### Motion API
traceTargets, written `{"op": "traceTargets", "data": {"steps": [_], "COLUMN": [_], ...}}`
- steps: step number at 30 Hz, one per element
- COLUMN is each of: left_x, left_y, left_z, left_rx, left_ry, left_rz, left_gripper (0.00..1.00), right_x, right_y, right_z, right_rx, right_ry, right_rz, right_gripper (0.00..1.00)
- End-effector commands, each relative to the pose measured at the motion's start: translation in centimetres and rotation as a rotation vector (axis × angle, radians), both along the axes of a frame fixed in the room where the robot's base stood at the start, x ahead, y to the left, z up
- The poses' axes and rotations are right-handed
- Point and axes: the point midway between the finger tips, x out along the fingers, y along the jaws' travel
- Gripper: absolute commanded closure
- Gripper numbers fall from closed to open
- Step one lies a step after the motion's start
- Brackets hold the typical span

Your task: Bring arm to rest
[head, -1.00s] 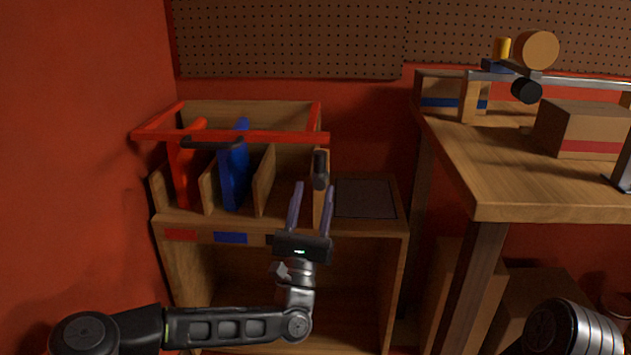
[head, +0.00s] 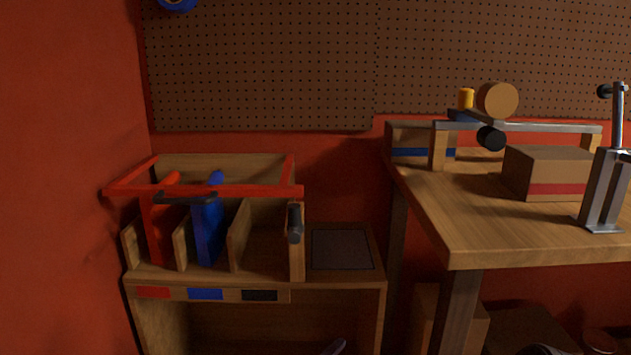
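Only what looks like one grey fingertip of my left gripper (head: 335,347) shows at the bottom edge of the head view, in front of the open lower part of the wooden cabinet (head: 255,325). The rest of my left arm and gripper is out of view, so I cannot tell how far the fingers are apart. My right gripper is not in view. A red piece (head: 158,230) and a blue piece (head: 208,232) stand in slots of the rack on the cabinet, behind a red frame bar (head: 230,191).
A black-ended handle (head: 295,223) stands at the rack's right end, beside a dark square pad (head: 341,249). The wooden table (head: 500,230) at right carries a box (head: 545,172), a metal stand (head: 603,195) and a rail with a wooden disc (head: 497,100). A pegboard (head: 260,70) is behind.

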Motion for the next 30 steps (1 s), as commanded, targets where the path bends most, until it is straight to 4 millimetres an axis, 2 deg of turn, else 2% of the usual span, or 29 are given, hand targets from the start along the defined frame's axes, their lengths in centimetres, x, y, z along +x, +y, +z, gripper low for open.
{"op": "traceTargets", "data": {"steps": [1,3,5,6,9,12,15,18,21,22,23,24,30], "left_x": [-2.1,-5.4,-8.6,-10.9,-16.5,-21.3,-25.5,-28.9,-31.5,-31.7,-31.1,-31.1,-31.5], "left_y": [-0.5,-0.6,-0.2,0.3,2.3,4.7,7.3,9.9,13.2,14.2,14.4,13.7,13.5], "left_z": [-3.6,-8.5,-12.3,-14.8,-19.7,-23.1,-25.3,-26.7,-27.5,-27.5,-27.3,-25.5,-20.7], "left_rx": [0.139,0.325,0.473,0.563,0.750,0.879,0.965,1.020,1.076,1.104,1.133,1.128,1.117], "left_ry": [0.034,0.078,0.116,0.141,0.205,0.268,0.336,0.418,0.505,0.514,0.494,0.482,0.488], "left_rz": [-0.055,-0.144,-0.231,-0.294,-0.447,-0.576,-0.674,-0.732,-0.745,-0.747,-0.749,-0.758,-0.768], "left_gripper": [0.53,0.53,0.53,0.53,0.53,0.53,0.53,0.53,0.53,0.53,0.53,0.53,0.53], "right_x": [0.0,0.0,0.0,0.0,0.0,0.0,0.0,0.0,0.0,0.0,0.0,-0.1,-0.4], "right_y": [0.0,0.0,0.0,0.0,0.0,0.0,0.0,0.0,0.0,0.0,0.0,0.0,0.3], "right_z": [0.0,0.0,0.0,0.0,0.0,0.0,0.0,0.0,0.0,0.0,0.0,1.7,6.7], "right_rx": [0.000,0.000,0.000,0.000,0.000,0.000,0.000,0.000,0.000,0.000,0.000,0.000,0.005], "right_ry": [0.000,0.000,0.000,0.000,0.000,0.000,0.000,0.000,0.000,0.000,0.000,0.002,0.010], "right_rz": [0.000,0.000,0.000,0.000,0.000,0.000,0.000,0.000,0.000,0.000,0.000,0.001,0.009], "right_gripper": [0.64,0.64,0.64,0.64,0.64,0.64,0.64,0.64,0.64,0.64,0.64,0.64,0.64]}}
